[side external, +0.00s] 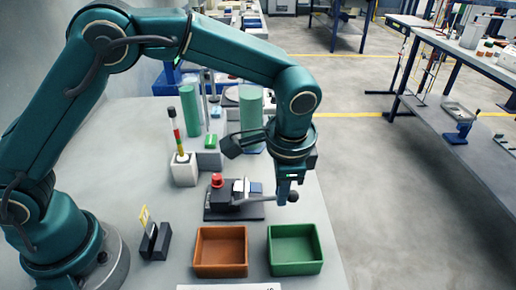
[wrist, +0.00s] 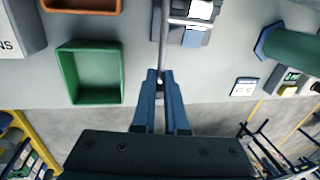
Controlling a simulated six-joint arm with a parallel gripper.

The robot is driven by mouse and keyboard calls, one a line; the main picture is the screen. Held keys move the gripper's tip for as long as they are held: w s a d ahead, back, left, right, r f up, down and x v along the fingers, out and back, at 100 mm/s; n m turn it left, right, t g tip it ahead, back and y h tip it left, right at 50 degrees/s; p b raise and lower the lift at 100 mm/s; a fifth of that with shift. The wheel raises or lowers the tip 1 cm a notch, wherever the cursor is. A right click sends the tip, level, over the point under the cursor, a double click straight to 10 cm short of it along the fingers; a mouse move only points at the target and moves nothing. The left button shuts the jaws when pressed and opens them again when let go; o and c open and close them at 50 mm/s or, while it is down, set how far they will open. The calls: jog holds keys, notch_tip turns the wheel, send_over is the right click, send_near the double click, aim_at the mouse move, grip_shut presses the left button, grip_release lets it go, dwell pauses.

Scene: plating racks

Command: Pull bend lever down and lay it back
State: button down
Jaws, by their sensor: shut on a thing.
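The bend lever is a grey rod (side external: 270,199) with a round dark knob (side external: 293,197). It sticks out to the right of a dark bending fixture (side external: 222,214) and lies nearly level. My gripper (side external: 286,198) points down at the lever's outer end, beside the green tray. In the wrist view my gripper (wrist: 160,78) has its blue fingers closed on the end of the lever (wrist: 163,40). The fingers hide most of the knob there. The fixture's white and blue block (wrist: 196,25) shows near the top.
An orange tray (side external: 221,271) and a green tray (side external: 295,268) stand in front of the fixture. A white block (side external: 183,172) with a striped rod and green cylinders (side external: 251,105) stand behind. The bench edge (side external: 330,220) is just right of the gripper.

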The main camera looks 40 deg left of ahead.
aim_at(251, 201)
jog(key=shift+r, duration=0.2)
jog(key=s+a+r+t+h, duration=0.1)
jog(key=s+a+r, duration=0.1)
jog(key=s+a+r+t+h, duration=0.1)
jog(key=s+a+r, duration=0.1)
jog(key=shift+r, duration=0.35)
jog(key=shift+s+a+r, duration=0.25)
jog(key=shift+s+a, duration=0.5)
jog(key=shift+a, duration=0.1)
jog(key=c, duration=0.9)
grip_release()
jog(key=shift+c, duration=0.2)
jog(key=shift+d, duration=0.1)
jog(key=shift+r, duration=0.15)
jog(key=shift+v, duration=2.5)
